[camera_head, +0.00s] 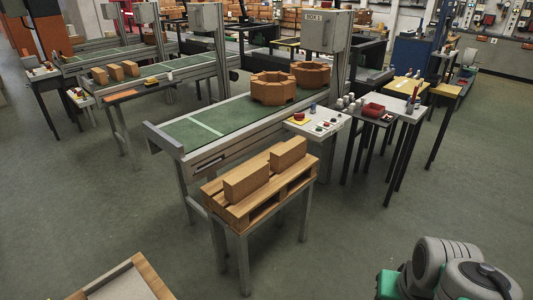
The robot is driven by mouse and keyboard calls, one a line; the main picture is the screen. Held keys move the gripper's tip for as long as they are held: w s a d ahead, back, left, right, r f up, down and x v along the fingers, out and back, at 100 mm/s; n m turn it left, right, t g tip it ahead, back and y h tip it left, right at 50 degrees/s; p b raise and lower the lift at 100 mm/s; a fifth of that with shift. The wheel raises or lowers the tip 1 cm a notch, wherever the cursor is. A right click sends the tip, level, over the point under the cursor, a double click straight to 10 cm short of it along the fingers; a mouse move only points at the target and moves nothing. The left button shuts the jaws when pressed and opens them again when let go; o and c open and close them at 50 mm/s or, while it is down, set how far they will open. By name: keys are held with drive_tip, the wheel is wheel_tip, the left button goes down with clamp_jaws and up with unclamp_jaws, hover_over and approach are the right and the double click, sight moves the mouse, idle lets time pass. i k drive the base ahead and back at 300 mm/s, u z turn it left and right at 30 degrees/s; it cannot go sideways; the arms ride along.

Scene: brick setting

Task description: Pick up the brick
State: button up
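Two tan rectangular bricks lie on a small wooden pallet (240,217) in the middle of the head view. The nearer brick (246,182) is toward the pallet's left end, and the other brick (288,152) is behind it to the right, with a small gap between them. Several smaller tan bricks (115,72) sit on a conveyor farther back at the left. I cannot tell which brick the task names.
The pallet rests on a metal-legged stand beside a green conveyor (197,130) carrying two brown octagonal blocks (272,88). A wood-edged tray (120,288) is at bottom left. The floor in front is clear.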

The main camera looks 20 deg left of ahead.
sight(238, 185)
drive_tip(key=i, duration=2.3)
drive_tip(key=u, duration=2.8)
drive_tip(key=i, duration=0.55)
drive_tip(key=u, duration=0.45)
